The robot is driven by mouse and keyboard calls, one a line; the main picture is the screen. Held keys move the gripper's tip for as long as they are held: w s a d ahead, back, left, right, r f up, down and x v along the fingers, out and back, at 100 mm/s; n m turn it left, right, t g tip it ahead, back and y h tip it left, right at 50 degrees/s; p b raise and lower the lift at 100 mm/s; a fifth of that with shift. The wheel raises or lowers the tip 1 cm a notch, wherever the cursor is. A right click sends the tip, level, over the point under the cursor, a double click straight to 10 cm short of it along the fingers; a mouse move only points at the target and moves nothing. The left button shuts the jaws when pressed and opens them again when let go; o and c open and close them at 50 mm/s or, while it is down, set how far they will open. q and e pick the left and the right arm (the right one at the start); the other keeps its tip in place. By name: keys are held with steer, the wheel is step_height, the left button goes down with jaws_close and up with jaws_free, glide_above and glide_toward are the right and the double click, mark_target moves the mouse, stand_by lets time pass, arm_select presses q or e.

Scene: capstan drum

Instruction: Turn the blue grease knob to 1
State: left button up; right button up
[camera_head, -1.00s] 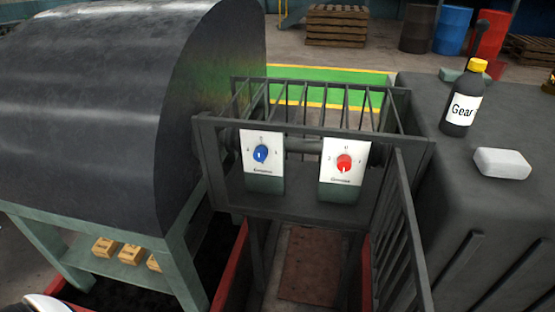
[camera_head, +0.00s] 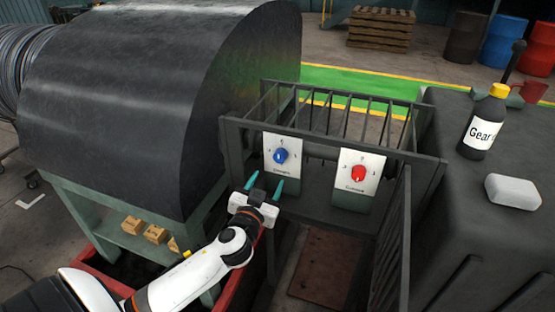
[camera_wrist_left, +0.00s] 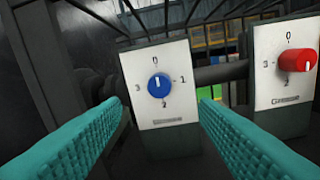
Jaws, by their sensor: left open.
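The blue grease knob (camera_head: 281,156) sits on a white dial plate (camera_head: 270,168) on the left box inside the railing. In the left wrist view the knob (camera_wrist_left: 159,86) has a white mark that seems to point up towards 0. Its plate shows 0 at the top, 1 right, 2 below and 3 left. My left gripper (camera_head: 265,184) is open and empty, just below and in front of the plate. Its teal fingers (camera_wrist_left: 160,105) lie either side of the knob in the wrist view, apart from it. My right gripper is out of view.
A red knob (camera_head: 359,173) on a similar plate is close by on the right. Dark railing (camera_head: 340,98) surrounds both boxes. A large dark drum cover (camera_head: 140,100) stands left. A bottle (camera_head: 484,125) and a white block (camera_head: 513,191) rest on the grey housing at right.

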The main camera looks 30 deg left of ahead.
mark_target(279, 159)
arm_select(q)
steer(key=p+x, duration=0.2)
steer(key=x, duration=0.7)
steer(key=shift+w+a+f, duration=0.1)
steer(key=shift+w, duration=0.25)
steer(key=shift+c, duration=0.2)
steer(key=c, duration=0.9)
steer(key=shift+c, duration=0.2)
